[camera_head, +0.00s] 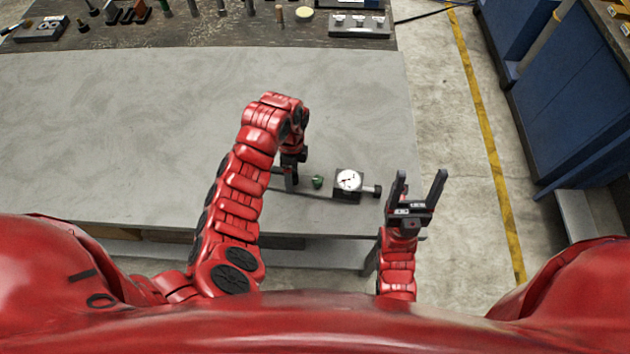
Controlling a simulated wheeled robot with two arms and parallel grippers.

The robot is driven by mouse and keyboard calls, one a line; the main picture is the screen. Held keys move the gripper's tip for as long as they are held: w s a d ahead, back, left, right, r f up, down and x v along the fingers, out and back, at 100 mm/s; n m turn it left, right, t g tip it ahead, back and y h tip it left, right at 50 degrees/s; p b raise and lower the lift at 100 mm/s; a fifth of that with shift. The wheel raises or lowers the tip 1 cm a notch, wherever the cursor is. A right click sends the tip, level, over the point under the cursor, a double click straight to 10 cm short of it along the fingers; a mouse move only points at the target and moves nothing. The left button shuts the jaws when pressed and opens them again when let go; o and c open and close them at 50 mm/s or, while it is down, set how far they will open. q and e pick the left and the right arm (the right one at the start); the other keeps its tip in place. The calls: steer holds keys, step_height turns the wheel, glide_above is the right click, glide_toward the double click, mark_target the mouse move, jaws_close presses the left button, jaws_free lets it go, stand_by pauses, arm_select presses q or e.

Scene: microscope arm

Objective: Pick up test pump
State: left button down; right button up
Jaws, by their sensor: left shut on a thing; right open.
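The test pump (347,184) is at the right part of the grey table. It has a white round dial on a dark block and a dark knob at its right end. A small green part (317,182) shows just left of the dial. My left gripper (289,181) is at the left end of the pump, pointing down, and is shut on it. The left arm partly hides the grip, and whether the pump is clear of the table cannot be told. My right gripper (417,184) is open and empty, right of the pump, with its fingers pointing away from me.
The grey table (120,130) is bare to the left and behind the pump. A dark board (200,36) with several tools and small blocks lies along the back. The table's right edge is near the pump. Blue cabinets (580,95) stand across the floor at the right.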

arm_select(q)
steer(key=shift+w+r+p, duration=0.1)
steer(key=shift+r+p, duration=0.65)
steer(key=shift+p, duration=0.1)
step_height(320, 180, up, 3)
steer(key=p, duration=0.3)
steer(key=s+p, duration=0.2)
steer(key=s, duration=0.1)
steer(key=s+p, duration=0.1)
steer(key=shift+s+d, duration=0.25)
steer(key=shift+s, duration=0.05)
steer(key=s+d, duration=0.2)
steer(key=s, duration=0.9)
steer(key=shift+s+r, duration=0.25)
